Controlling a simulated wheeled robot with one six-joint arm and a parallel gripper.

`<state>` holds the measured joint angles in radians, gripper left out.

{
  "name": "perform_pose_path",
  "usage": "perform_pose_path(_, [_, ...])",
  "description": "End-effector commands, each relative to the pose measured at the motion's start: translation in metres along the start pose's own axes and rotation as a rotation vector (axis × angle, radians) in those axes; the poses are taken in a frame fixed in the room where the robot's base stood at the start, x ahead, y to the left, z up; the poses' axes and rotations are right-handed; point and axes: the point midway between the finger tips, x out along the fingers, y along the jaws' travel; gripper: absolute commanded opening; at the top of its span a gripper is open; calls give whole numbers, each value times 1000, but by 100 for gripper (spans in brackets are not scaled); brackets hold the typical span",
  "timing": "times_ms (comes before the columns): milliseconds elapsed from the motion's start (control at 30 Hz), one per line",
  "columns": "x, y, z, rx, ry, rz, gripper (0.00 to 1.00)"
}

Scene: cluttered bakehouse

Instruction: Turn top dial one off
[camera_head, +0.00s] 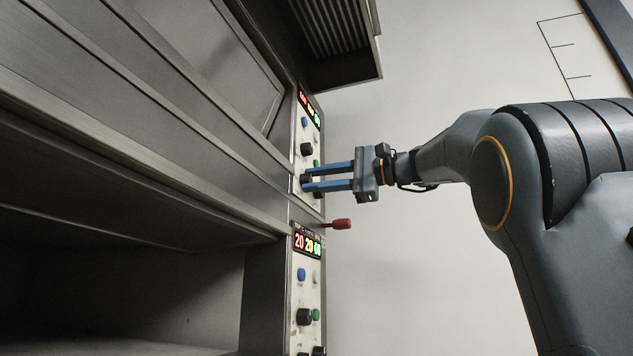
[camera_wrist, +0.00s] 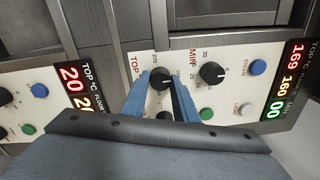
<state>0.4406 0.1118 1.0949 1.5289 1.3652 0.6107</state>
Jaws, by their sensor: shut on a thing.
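The upper oven control panel (camera_wrist: 228,90) shows in the wrist view with a lit display (camera_wrist: 290,80) reading 169, 160 and 00. The black top dial (camera_wrist: 160,79), beside a red TOP label, sits between the fingertips of my gripper (camera_wrist: 162,84). In the head view my gripper (camera_head: 307,179) reaches from the right to the upper panel, its two blue fingers shut on this dial. The fingers hide parts of the dial and its scale. A second black dial (camera_wrist: 212,73) with a MIN label is beside it.
A red-handled lever (camera_head: 341,224) sticks out just below my gripper. The lower panel (camera_head: 308,285) has its own display, dials and buttons. A dark vented hood (camera_head: 330,45) overhangs above.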

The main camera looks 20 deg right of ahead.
Motion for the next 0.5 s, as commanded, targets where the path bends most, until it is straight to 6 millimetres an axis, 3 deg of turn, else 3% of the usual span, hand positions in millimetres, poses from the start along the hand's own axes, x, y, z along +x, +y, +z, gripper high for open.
perform_pose_path(200, [0, 1, 0, 0, -1, 2, 4])
perform_pose_path(233, [0, 1, 0, 0, -1, 2, 31])
perform_pose_path(300, [0, 0, 0, 0, -1, 2, 43])
perform_pose_path(500, [0, 0, 0, 0, 0, 1, 45])
